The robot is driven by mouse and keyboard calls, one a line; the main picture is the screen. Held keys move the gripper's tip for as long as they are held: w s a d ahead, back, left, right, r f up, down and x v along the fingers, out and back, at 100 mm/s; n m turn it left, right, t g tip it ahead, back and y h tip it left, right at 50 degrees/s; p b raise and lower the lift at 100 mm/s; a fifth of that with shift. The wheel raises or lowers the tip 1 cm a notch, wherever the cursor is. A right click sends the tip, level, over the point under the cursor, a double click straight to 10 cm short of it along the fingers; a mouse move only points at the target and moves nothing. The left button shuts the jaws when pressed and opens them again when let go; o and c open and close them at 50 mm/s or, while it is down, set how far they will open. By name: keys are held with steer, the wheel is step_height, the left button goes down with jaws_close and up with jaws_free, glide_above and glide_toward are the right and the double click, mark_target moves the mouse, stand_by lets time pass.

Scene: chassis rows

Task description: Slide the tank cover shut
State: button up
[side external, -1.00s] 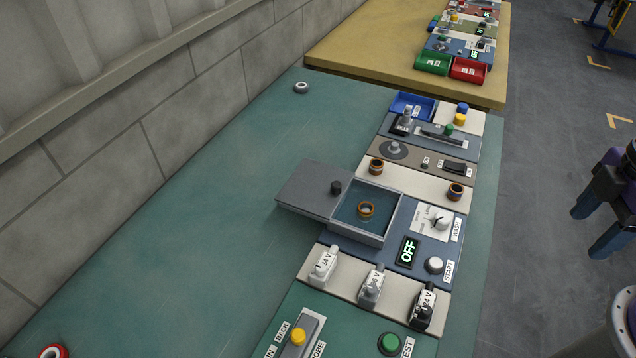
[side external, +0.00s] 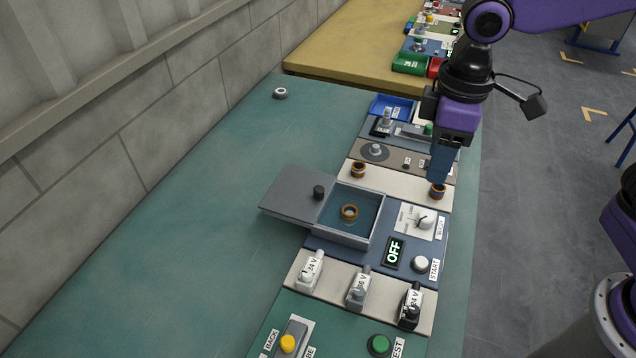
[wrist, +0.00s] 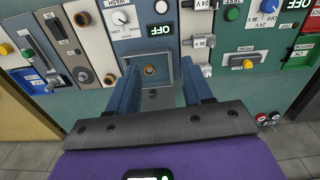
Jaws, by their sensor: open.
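The tank (side external: 372,237) is a grey rectangular box set in the blue panel, with an orange-brown ring (side external: 349,212) inside it. Its flat grey cover (side external: 290,196) lies slid off to the left, so most of the tank is uncovered. A dark knob (side external: 319,191) stands on the cover near the tank's left edge. My gripper (side external: 439,178) is above the right part of the panels, right of and apart from the tank. In the wrist view its two blue fingers (wrist: 160,80) are spread and empty, with the tank (wrist: 172,70) and knob (wrist: 152,93) between them.
The green table (side external: 180,220) is clear to the left.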

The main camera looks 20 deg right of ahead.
mark_target(318, 188)
steer(key=w+a+f+m, duration=0.1)
steer(key=w+a+m, duration=0.1)
steer(key=w+a, duration=0.55)
steer(key=w+a+f+m, duration=0.15)
steer(key=w+a, duration=0.25)
steer(key=w, duration=0.7)
step_height(318, 188, down, 17)
steer(key=shift+d+r, duration=0.1)
jaws_close()
